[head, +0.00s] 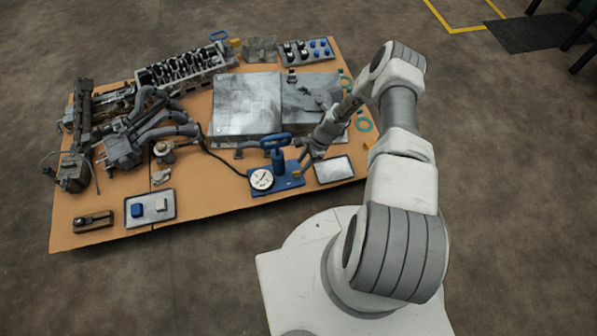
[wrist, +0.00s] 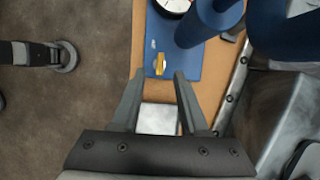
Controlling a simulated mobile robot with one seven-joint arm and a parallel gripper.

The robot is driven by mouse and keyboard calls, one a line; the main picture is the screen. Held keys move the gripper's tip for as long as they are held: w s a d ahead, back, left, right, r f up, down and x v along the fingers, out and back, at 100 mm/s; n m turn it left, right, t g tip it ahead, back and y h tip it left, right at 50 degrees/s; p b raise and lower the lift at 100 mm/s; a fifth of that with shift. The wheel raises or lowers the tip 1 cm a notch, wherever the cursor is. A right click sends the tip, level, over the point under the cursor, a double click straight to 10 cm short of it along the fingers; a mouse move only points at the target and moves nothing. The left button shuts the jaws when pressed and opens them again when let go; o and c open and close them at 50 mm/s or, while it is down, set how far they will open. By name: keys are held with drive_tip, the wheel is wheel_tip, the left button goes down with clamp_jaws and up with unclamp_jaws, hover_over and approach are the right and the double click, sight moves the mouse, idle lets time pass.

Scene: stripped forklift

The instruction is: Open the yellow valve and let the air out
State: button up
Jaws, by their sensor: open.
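The yellow valve (wrist: 160,64) is a small upright tab on the blue base plate (wrist: 190,62) of a hand pump. In the wrist view it lies just past my gripper (wrist: 160,73), in line with the gap between the two fingertips. My gripper is open with nothing in it. I cannot tell whether the fingers touch the valve. In the head view my gripper (head: 303,164) is beside the pump, near the plate's right end. The blue pump (head: 277,157) has a T-shaped handle and a round white gauge (head: 261,179). I cannot read the needle.
A pale tray (head: 334,170) lies right of the pump. A metal block (head: 245,107) stands behind it. In the wrist view the blue pump cylinder (wrist: 205,22) is close to the right finger. A dark hose runs left from the pump. Engine parts crowd the left side.

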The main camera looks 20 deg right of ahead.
sight(297, 172)
drive_tip(key=shift+b+x, duration=0.65)
drive_tip(key=shift+x, duration=1.75)
drive_tip(key=shift+r, duration=0.1)
clamp_jaws()
